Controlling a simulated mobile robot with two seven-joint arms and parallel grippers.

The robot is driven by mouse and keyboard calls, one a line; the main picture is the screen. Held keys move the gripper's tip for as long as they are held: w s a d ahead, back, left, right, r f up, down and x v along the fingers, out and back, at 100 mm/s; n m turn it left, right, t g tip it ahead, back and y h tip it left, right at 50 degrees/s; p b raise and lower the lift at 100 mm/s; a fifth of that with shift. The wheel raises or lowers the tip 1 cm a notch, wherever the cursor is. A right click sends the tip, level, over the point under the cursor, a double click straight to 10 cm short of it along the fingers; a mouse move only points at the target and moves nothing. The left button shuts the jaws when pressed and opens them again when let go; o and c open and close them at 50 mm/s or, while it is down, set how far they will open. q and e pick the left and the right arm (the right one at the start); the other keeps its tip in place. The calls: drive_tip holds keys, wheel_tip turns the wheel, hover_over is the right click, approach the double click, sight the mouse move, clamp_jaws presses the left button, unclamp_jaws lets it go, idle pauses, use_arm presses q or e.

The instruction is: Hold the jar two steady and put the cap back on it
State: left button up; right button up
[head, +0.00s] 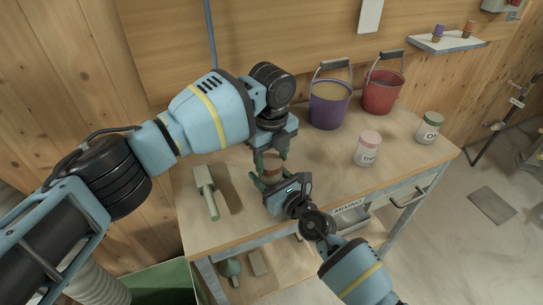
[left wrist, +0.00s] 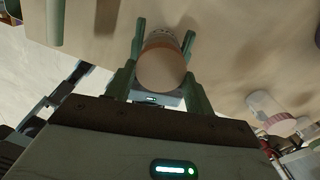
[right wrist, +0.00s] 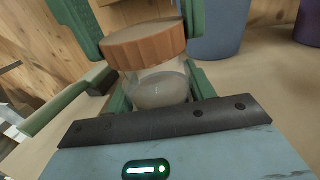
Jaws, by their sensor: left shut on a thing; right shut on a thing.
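Jar two (right wrist: 158,88) is a small clear jar with pale contents, standing upright near the middle of the bench. My right gripper (head: 275,183) is shut around its body from the near side. The orange-brown cap (right wrist: 143,46) is at the jar's mouth and looks slightly tilted in the right wrist view; I cannot tell whether it is fully seated. My left gripper (head: 270,156) comes from above, shut on the cap, with a green finger on each side. The left wrist view shows the cap (left wrist: 161,68) top-on between these fingers, hiding most of the jar.
A pink-lidded jar (head: 367,148) and a green-lidded jar (head: 429,127) stand to the right. Purple (head: 329,105) and red (head: 382,91) buckets stand behind. The bench top (head: 410,160) is clear between them.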

use_arm(q)
drive_tip(key=shift+f, duration=0.5)
drive_tip(key=shift+f, duration=0.1)
drive_tip(key=m, duration=0.6)
drive_tip(key=shift+a+m, duration=0.15)
drive_tip(key=shift+m, duration=0.15)
drive_tip(key=m, duration=0.7)
drive_tip(key=shift+a, duration=0.1)
drive_tip(key=o, duration=0.9)
drive_tip(key=shift+o, duration=0.2)
